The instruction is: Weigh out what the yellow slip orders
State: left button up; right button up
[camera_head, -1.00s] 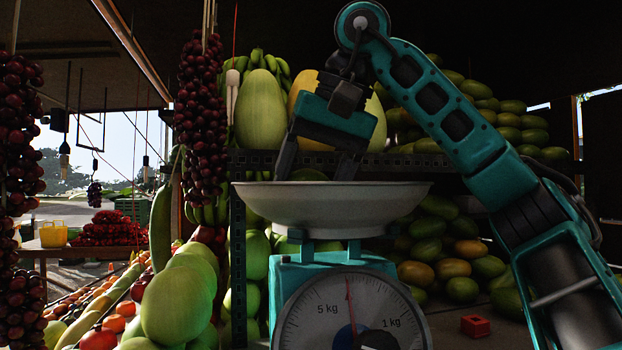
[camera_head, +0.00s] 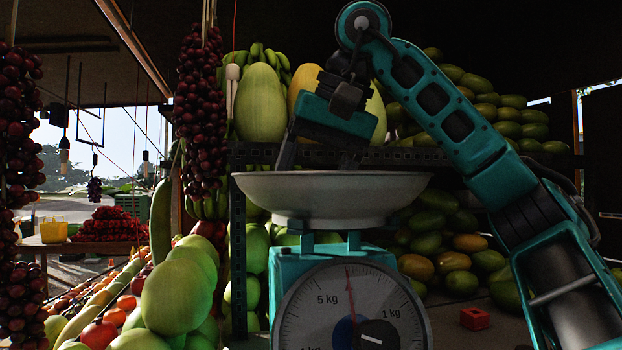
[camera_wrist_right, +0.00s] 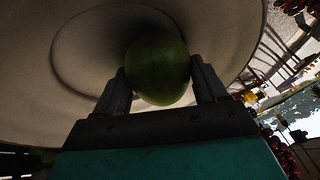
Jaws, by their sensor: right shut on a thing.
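The teal scale (camera_head: 300,262) stands in the middle of the head view with a wide, pale pan (camera_head: 330,200) on top. Its dial (camera_head: 325,320) faces me, and the red needle points nearly straight up. My right gripper (camera_head: 316,163) points down over the pan, its fingertips partly behind the near rim. In the right wrist view it is shut on a green fruit (camera_wrist_right: 158,62), which sits between the fingers against the pan behind it. Whether the fruit touches the pan I cannot tell. No yellow slip shows. My left gripper is out of view.
A rack with large pale melons (camera_head: 260,105) stands behind the scale. Mangoes (camera_head: 440,225) are heaped behind it on the right. Large green fruits (camera_head: 180,295) crowd its left. Dark red fruit bunches (camera_head: 200,115) hang at left. A small red block (camera_head: 475,319) lies at lower right.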

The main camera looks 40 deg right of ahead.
jog(key=shift+f, duration=0.2)
dwell(0.5)
jog(key=o, duration=0.8)
jog(key=shift+o, duration=0.2)
jog(key=shift+r, duration=0.1)
notch_tip(320, 180, up, 3)
jog(key=p, duration=0.3)
jog(key=shift+r+p, duration=0.1)
jog(key=shift+p, duration=0.25)
jog(key=shift+r, duration=4.25)
